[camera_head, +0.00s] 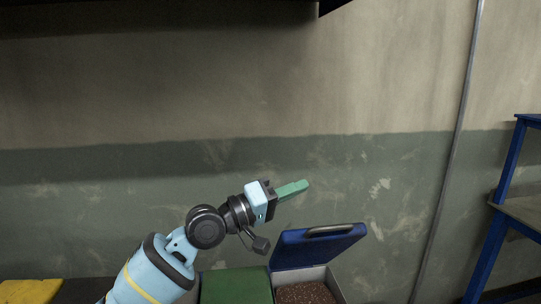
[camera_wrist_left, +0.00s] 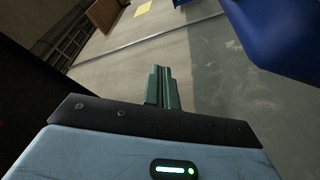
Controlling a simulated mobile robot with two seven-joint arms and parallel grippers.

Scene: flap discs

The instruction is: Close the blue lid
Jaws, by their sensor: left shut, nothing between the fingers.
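The blue lid (camera_head: 318,246) is open and tilted up from the back of a grey box (camera_head: 331,281). It has a dark handle (camera_head: 330,231). Brown granular contents (camera_head: 305,293) show inside the box. My left gripper (camera_head: 305,186) is shut and empty, with green fingers, above and to the left of the lid, and appears apart from it. In the left wrist view the shut fingers (camera_wrist_left: 161,88) point ahead, and a blue surface (camera_wrist_left: 285,38), likely the lid, is at the upper right. My right gripper is not in view.
A green lid (camera_head: 236,285) lies closed left of the box. A yellow item (camera_head: 30,291) is at the lower left. A blue-framed shelf (camera_head: 500,205) stands at the right. A wall is behind, with a thin pipe (camera_head: 452,150). A dark overhang (camera_head: 160,14) is at the top.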

